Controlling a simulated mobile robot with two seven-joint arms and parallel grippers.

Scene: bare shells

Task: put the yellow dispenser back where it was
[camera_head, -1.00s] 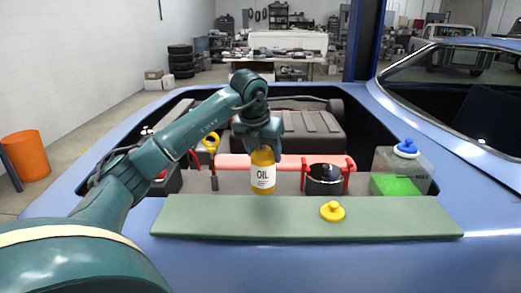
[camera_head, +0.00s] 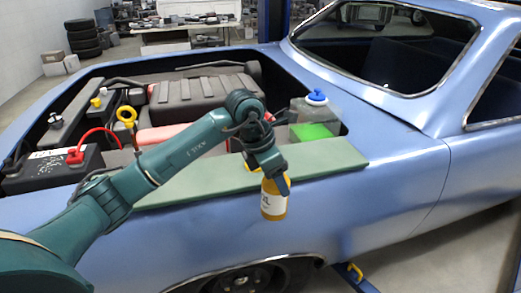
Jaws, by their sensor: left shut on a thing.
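The yellow dispenser (camera_head: 273,202) is an oil bottle with a white label turned partly away. My left gripper (camera_head: 272,182) is shut on its upper part and holds it about upright. In the picture the bottle shows against the blue fender, below the front edge of the green fender mat (camera_head: 215,181); its distance from the car is hard to tell. The gripper hides its top. My right gripper is not in view.
A yellow cap (camera_head: 280,163) shows partly behind my gripper at the mat. A reservoir with green fluid (camera_head: 313,131) and a blue cap stands beyond the mat's right part. A battery (camera_head: 50,168) with a red clamp and a yellow-handled dipstick (camera_head: 127,116) are at left.

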